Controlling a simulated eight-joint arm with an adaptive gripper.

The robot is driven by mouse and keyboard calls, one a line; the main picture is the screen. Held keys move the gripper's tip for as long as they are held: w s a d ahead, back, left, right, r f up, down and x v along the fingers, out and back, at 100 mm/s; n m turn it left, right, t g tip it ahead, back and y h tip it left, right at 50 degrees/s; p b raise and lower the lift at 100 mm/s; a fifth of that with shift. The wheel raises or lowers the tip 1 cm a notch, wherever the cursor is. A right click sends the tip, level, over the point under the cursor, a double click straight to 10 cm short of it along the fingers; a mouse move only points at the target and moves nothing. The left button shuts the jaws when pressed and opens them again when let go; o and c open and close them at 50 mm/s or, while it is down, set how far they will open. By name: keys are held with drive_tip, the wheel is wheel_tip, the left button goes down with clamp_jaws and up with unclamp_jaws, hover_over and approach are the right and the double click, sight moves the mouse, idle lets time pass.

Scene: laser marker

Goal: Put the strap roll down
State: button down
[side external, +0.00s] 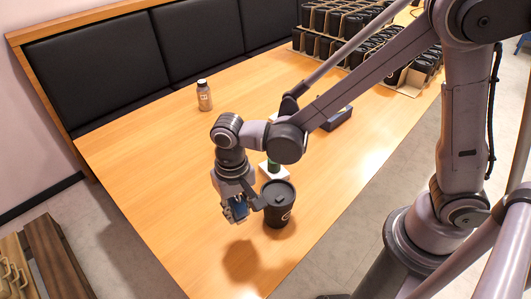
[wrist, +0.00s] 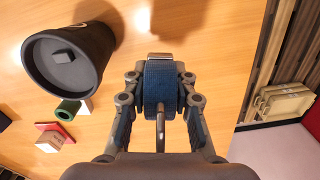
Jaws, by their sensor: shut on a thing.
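The strap roll (wrist: 160,88) is a blue coiled band with a metal buckle at its top. In the wrist view it sits between the two fingers of my gripper (wrist: 160,100), which is shut on it. In the side view my gripper (side external: 237,207) holds the blue strap roll (side external: 239,210) over the front left part of the wooden table (side external: 150,160). A shadow lies on the table below and the roll appears held above the surface. The exact height is hard to tell.
A black lidded cup (side external: 277,205) stands just right of my gripper. A green roll on a white block (side external: 272,170) is behind it. A brown bottle (side external: 204,95) stands farther back. Crates of dark cups (side external: 350,30) fill the far end. The table's front left is clear.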

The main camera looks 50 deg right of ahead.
drive_tip(key=w+d+n, duration=0.2)
drive_tip(key=w+d, duration=0.1)
drive_tip(key=w, duration=1.2)
hover_over(180, 225)
drive_tip(key=f, duration=0.4)
drive_tip(key=d+f, duration=0.1)
drive_tip(key=f, duration=0.1)
drive_tip(key=shift+a+f, duration=0.25)
drive_tip(key=shift+a, duration=0.2)
drive_tip(key=shift+f, duration=1.95)
drive_tip(key=shift+f, duration=0.15)
drive_tip(key=c, duration=1.1)
unclamp_jaws()
